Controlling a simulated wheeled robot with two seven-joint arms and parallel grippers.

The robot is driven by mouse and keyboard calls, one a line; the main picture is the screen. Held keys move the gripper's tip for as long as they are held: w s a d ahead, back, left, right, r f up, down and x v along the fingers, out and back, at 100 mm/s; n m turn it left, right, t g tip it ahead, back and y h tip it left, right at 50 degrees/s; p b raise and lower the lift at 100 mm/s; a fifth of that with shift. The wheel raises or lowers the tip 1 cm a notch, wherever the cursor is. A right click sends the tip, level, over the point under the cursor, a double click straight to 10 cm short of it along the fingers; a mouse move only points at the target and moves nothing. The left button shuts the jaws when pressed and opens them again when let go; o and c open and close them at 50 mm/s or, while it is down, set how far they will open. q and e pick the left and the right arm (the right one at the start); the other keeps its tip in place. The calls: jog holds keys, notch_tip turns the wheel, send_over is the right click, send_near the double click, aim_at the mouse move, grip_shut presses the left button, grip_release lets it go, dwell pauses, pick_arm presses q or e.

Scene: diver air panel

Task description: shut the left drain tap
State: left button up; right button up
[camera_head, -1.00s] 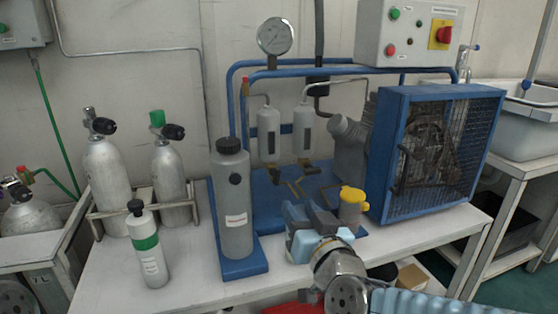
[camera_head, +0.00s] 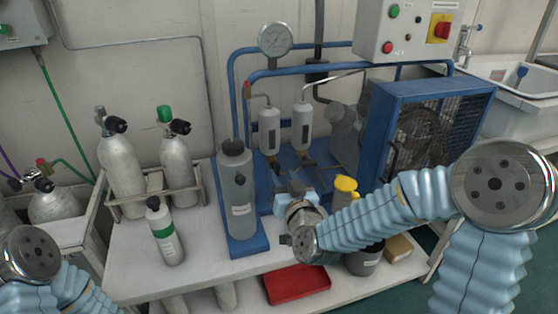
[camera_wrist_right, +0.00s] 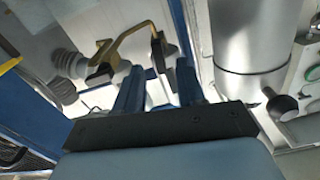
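The left drain tap, with a brass pipe and dark handle, sits under the left white separator bottle (camera_head: 269,131); in the head view my gripper partly hides this area. In the right wrist view I take the dark handle nearer the grey tower as the left drain tap (camera_wrist_right: 159,54). My right gripper (camera_head: 289,180) is in front of the taps. In the wrist view its two blue fingers (camera_wrist_right: 158,88) are apart, with that handle just beyond the gap; contact cannot be told. The other tap handle (camera_wrist_right: 101,74) lies outside the fingers. My left gripper is out of view.
The grey filter tower (camera_head: 236,190) stands close left of the right gripper. A yellow-capped part (camera_head: 346,184) and the blue-caged compressor (camera_head: 425,120) are to its right. Cylinders (camera_head: 122,170) and a green-banded bottle (camera_head: 164,232) stand left on the white bench (camera_head: 200,270).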

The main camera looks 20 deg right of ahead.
aim_at(278, 171)
jog(key=shift+w, duration=1.55)
grip_shut()
